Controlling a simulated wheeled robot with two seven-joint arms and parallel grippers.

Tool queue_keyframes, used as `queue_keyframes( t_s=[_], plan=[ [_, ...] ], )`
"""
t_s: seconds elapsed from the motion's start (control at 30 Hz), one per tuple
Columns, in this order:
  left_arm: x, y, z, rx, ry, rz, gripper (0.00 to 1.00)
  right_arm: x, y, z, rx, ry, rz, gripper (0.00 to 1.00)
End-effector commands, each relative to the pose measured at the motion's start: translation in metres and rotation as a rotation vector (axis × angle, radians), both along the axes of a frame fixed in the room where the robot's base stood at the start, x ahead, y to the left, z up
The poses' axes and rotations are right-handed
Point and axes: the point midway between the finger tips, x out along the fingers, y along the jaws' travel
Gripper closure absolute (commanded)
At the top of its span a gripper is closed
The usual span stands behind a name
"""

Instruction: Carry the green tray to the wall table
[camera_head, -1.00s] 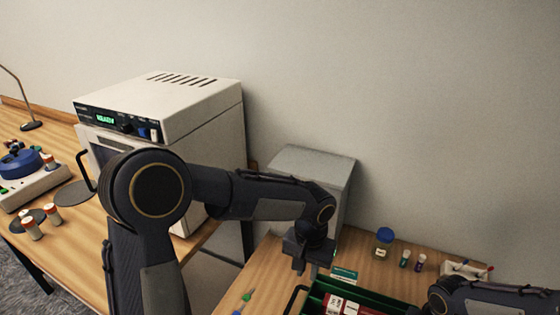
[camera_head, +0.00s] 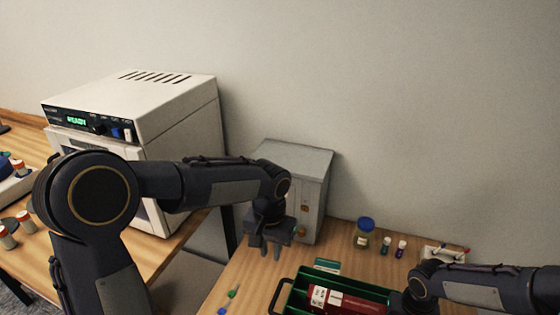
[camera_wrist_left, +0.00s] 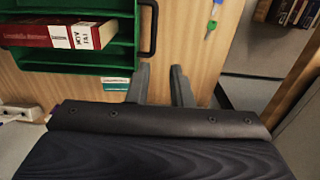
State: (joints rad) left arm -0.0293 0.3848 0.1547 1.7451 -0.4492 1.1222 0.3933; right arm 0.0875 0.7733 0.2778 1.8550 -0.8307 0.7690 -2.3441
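The green tray (camera_head: 345,280) sits on a wooden table (camera_head: 250,275) at the bottom of the head view, partly cut off. It has a black handle on its left end and holds a red book-like item (camera_head: 340,303). In the left wrist view the tray (camera_wrist_left: 120,47) is at upper left. My left gripper (camera_head: 270,254) points down, open and empty, beyond the tray's handle end. Its two fingers (camera_wrist_left: 160,85) show apart in the left wrist view, clear of the handle. My right gripper (camera_head: 402,303) is by the tray's right end; its fingers are hidden.
A grey box (camera_head: 300,170) stands against the wall behind my left gripper. A jar (camera_head: 363,235) and small vials (camera_head: 393,248) stand behind the tray. A white oven-like device (camera_head: 150,120) sits on another wooden table at left, with a gap between tables.

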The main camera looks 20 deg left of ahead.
Motion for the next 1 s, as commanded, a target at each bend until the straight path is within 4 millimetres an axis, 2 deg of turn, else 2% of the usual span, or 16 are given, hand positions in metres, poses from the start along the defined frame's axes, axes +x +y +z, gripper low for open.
queue_keyframes(
  t_s=[0.5, 0.9, 1.0],
  plan=[
    [0.0, 0.037, 0.02, 0.0, -0.001, 0.003, 0.8, 0.001, 0.0, 0.001, 0.001, -0.002, 0.0, 1.0],
    [0.0, 0.043, 0.023, 0.0, 0.0, 0.001, 0.8, 0.001, 0.0, 0.001, 0.001, -0.002, 0.0, 1.0],
    [0.0, 0.043, 0.023, 0.0, 0.0, 0.001, 0.8, 0.0, 0.0, 0.001, 0.001, -0.002, 0.0, 0.86]
  ],
)
